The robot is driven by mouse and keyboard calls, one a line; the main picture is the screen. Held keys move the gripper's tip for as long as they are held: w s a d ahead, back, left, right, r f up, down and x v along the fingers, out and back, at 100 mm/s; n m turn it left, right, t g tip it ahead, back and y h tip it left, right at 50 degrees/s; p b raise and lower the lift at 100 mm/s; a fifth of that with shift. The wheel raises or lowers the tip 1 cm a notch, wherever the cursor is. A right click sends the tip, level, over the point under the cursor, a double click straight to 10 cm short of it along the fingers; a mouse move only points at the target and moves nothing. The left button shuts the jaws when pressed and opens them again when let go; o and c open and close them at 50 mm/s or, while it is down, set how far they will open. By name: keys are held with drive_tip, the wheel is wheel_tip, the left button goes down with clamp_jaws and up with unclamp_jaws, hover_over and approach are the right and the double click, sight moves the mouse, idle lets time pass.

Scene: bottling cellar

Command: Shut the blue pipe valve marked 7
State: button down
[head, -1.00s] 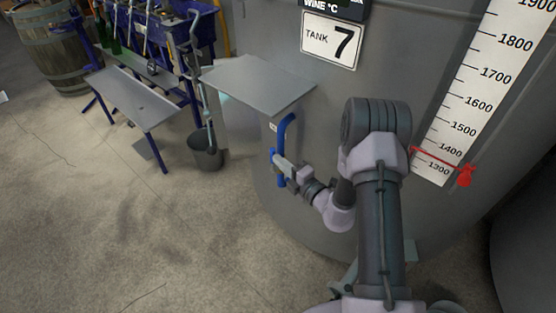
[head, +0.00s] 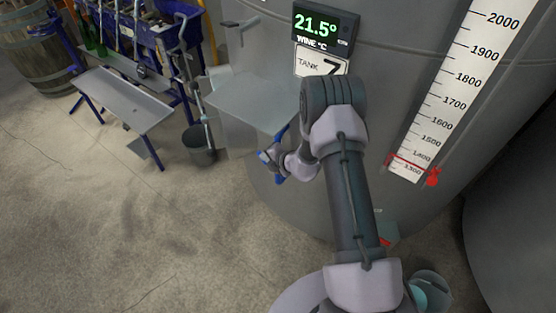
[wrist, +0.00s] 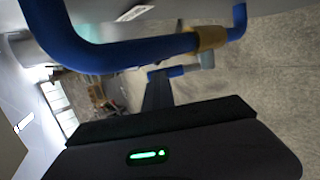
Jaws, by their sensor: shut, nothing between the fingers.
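The blue pipe (head: 281,134) stands out from the grey tank wall in the head view, partly hidden by my wrist. In the wrist view, the bent blue pipe (wrist: 105,52) crosses the top, with a brass-coloured collar (wrist: 207,39). A blue lever (wrist: 168,72) on a short grey stem sits just below the collar. My gripper (head: 265,157) is at the pipe in the head view. In the wrist view its dark fingers (wrist: 157,92) are shut and empty, close to the lever's end; I cannot tell whether they touch. No 7 is readable on the valve itself.
The tank's sign (head: 320,64) reads TANK and a partly hidden 7, below a 21.5° display (head: 322,25). A grey shelf plate (head: 250,103) juts out above the pipe. A bucket (head: 199,146) and a blue-legged metal table (head: 122,98) stand left. The floor in front is clear.

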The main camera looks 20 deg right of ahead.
drive_tip(key=a+b+x, duration=0.1)
drive_tip(key=b+x, duration=0.2)
drive_tip(key=x, duration=0.3)
drive_tip(key=shift+a+f+b, duration=0.25)
drive_tip(key=shift+f+b, duration=0.05)
drive_tip(key=shift+f, duration=0.2)
idle(0.5)
drive_tip(key=shift+s, duration=0.1)
drive_tip(key=p+v, duration=0.4)
drive_tip(key=v, duration=1.3)
drive_tip(key=shift+r, duration=0.2)
drive_tip(key=shift+d, duration=0.1)
